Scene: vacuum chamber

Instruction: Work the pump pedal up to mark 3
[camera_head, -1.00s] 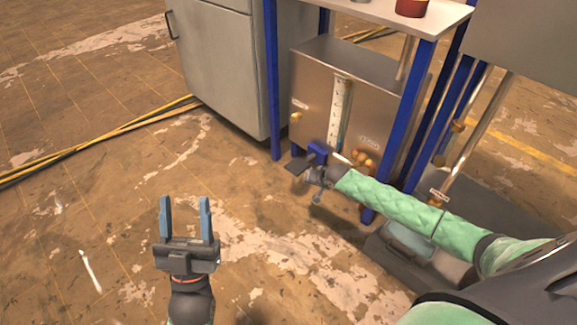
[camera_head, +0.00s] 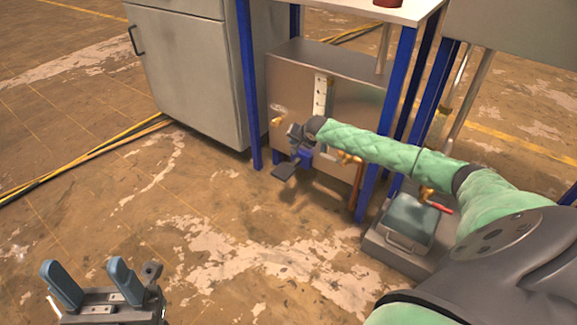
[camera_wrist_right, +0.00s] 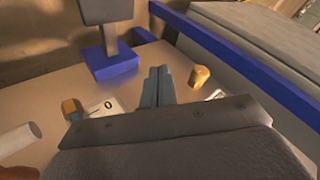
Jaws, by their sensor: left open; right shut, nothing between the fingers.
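The pump is a steel box (camera_head: 345,110) under a bench in the head view. A white scale strip (camera_head: 320,95) runs up its front; its marks and level are too small to read. The dark pedal plate (camera_head: 284,172) sticks out low in front of the box from a blue block (camera_head: 305,157). In the right wrist view the pedal (camera_wrist_right: 106,10) and blue block (camera_wrist_right: 111,63) are beyond and left of the fingers. My right gripper (camera_head: 297,133) is shut and empty, just above the pedal, with no clear contact. My left gripper (camera_head: 82,268) is open and empty over the floor.
Blue bench legs (camera_head: 249,90) flank the box. A grey cabinet (camera_head: 190,70) stands to the left. A grey case (camera_head: 408,220) is on the floor at right. Brass fittings (camera_head: 348,157) are on the box front. The floor in front is clear.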

